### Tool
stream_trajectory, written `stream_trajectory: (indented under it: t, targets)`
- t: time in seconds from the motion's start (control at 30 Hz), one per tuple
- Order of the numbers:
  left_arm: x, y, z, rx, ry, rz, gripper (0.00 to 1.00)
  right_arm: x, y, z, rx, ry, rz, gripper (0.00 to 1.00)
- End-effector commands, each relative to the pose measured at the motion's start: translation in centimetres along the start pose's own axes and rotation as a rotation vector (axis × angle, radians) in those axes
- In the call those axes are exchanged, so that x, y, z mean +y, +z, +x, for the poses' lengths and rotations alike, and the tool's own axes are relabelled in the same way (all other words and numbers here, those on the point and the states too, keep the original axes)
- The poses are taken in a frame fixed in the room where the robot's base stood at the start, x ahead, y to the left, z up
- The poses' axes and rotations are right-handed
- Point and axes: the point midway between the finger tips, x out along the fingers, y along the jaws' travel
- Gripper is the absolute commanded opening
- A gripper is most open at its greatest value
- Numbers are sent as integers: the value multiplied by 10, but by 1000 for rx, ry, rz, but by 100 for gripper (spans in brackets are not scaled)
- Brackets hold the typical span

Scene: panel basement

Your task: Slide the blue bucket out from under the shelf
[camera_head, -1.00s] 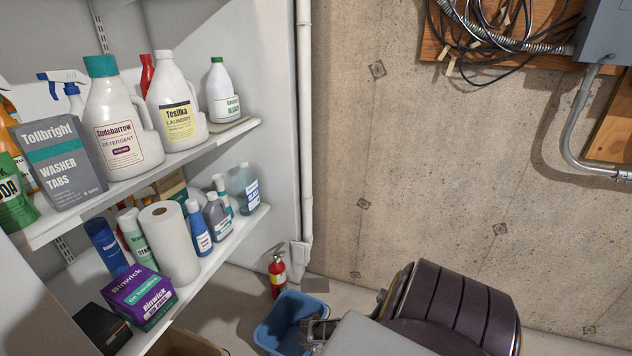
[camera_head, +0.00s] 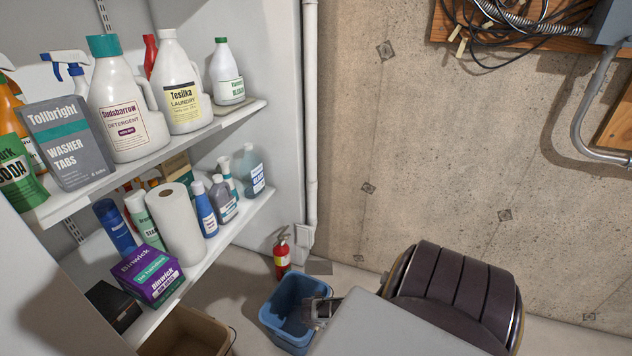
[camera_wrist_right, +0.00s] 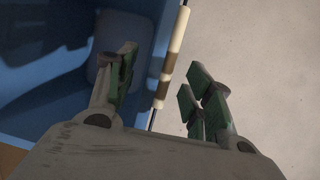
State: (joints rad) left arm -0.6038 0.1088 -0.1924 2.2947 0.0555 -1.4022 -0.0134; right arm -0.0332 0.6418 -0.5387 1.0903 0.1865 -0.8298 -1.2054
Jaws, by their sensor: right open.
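The blue bucket (camera_head: 282,326) stands upright on the floor in the head view, just right of the lower shelf's end (camera_head: 232,226). In the right wrist view its blue inside (camera_wrist_right: 40,75) fills the left. My right gripper (camera_head: 320,310) is at the bucket's right rim; it also shows in the right wrist view (camera_wrist_right: 162,75). It is open, with one finger over the bucket's inside and the other over the floor outside. The bucket's handle, with a pale and brown grip (camera_wrist_right: 173,48), lies between the fingers. I cannot tell whether they touch it. My left gripper is out of view.
A tan bin (camera_head: 190,335) stands on the floor left of the bucket. A red fire extinguisher (camera_head: 282,255) stands behind it by the white pipe (camera_head: 310,130). The shelves hold several bottles and boxes. Bare floor lies by the concrete wall (camera_head: 440,170).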

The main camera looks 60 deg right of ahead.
Motion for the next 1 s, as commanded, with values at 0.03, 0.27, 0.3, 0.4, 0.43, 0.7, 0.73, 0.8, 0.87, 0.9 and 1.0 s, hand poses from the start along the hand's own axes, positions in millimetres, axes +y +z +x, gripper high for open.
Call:
stream_trajectory:
  t: [0.03,0.27,0.3,0.4,0.43,0.7,0.73,0.8,0.87,0.9,1.0]
  targets:
    - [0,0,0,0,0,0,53,0,0,-3,0,1,-1,51]
    - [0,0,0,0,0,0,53,0,0,-18,0,0,0,51]
    - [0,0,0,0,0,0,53,-1,0,-20,0,-1,0,51]
    - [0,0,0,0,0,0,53,-1,0,-27,0,0,-1,51]
    - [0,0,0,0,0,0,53,-1,0,-29,0,0,-1,51]
    - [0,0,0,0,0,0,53,0,0,-49,0,0,0,51]
    - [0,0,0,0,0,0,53,0,0,-51,1,0,-1,51]
    - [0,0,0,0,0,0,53,-1,0,-57,0,-1,-1,51]
    - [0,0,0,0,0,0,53,-1,1,-61,-1,-1,0,51]
    - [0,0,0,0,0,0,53,0,0,-65,0,0,0,51]
    - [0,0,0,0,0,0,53,-1,1,-72,-1,-1,0,51]
